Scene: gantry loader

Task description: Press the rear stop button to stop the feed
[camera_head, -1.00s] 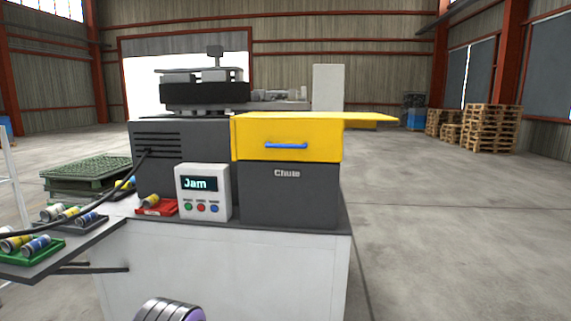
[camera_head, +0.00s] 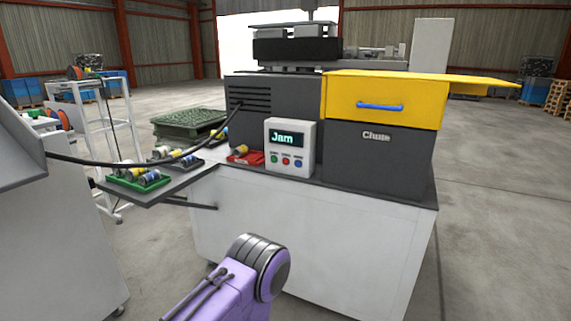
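The loader machine (camera_head: 270,108) stands on a white cabinet (camera_head: 310,225). Its white control box (camera_head: 291,165) has a screen reading "Jam" and a row of small green, red and blue buttons (camera_head: 286,161). A yellow chute cover (camera_head: 385,100) with a blue handle (camera_head: 380,106) sits on the dark box marked "Chute" (camera_head: 376,165). No button marked as the rear stop shows in this view; the back of the machine is hidden. A purple arm link of mine shows at the bottom, but neither gripper is in view.
A side shelf (camera_head: 160,190) at the left holds a green tray (camera_head: 138,181) of cylinders. A red tray (camera_head: 246,158) sits beside the control box. A grey cabinet (camera_head: 60,230) with a cable stands at the near left. The floor to the right (camera_head: 500,200) is clear.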

